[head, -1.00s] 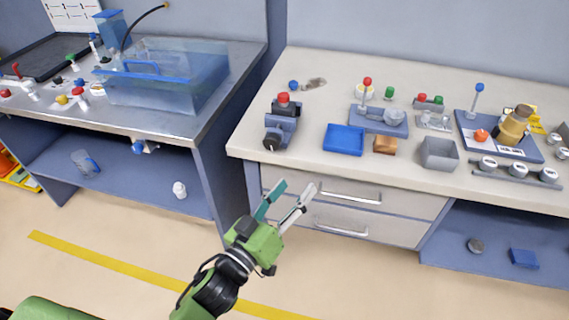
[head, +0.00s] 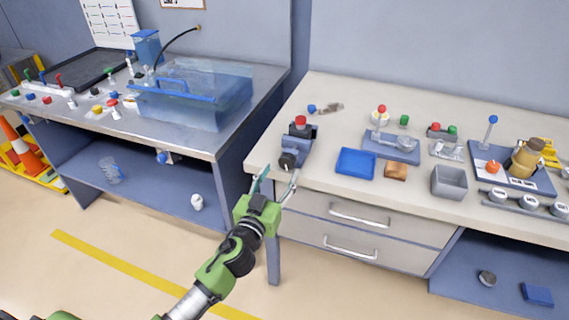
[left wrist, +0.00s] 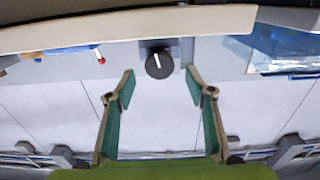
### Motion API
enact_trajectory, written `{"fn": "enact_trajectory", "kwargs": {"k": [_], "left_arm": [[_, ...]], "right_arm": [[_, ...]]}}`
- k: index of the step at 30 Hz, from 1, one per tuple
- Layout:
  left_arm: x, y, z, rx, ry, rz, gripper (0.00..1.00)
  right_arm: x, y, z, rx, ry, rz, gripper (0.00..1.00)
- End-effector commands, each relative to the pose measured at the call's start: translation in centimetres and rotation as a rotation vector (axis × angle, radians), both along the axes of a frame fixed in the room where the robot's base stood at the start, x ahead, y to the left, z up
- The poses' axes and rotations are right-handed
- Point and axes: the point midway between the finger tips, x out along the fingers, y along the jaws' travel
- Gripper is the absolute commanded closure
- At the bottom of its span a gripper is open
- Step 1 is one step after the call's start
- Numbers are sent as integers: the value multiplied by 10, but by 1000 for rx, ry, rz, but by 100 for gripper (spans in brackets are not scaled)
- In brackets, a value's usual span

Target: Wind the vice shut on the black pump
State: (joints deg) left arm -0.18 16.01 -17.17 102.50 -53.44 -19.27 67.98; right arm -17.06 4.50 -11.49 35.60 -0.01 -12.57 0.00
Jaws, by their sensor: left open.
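The blue-grey vice (head: 299,146) stands at the left front of the right-hand bench, with its round black knob (head: 289,160) facing the front edge. A dark piece with a red top (head: 300,120) sits at the vice; I cannot tell whether it is the black pump or how the jaws meet it. My left gripper (head: 279,176) is open and empty, just in front of the bench edge below the knob. In the left wrist view the knob (left wrist: 158,65), with a white line, lies between the spread fingertips (left wrist: 160,80), apart from both. My right gripper is not in view.
A blue tray (head: 356,162), a brown block (head: 396,172) and a grey bin (head: 449,182) stand right of the vice. Drawers (head: 350,245) are below the bench top. A clear blue tank (head: 195,95) stands on the left bench. Bench top behind the blue tray is partly clear.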

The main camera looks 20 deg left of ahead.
Motion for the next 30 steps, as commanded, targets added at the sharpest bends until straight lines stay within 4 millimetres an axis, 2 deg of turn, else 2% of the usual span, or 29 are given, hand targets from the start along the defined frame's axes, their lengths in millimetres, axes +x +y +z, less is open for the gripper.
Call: {"fn": "enact_trajectory", "kwargs": {"k": [3,9,20,21,25,30], "left_arm": [[20,-1,2,1,-1,0,51],[38,-2,1,-1,0,-1,51],[42,-2,0,-2,1,-1,51],[42,-2,0,-2,1,-1,56],[42,-2,0,-2,1,-1,89],[42,-2,0,3,0,-1,89]], "right_arm": [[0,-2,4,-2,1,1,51],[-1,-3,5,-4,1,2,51],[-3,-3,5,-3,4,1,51],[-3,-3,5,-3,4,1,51],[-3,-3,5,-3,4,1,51],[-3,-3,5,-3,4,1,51]]}}
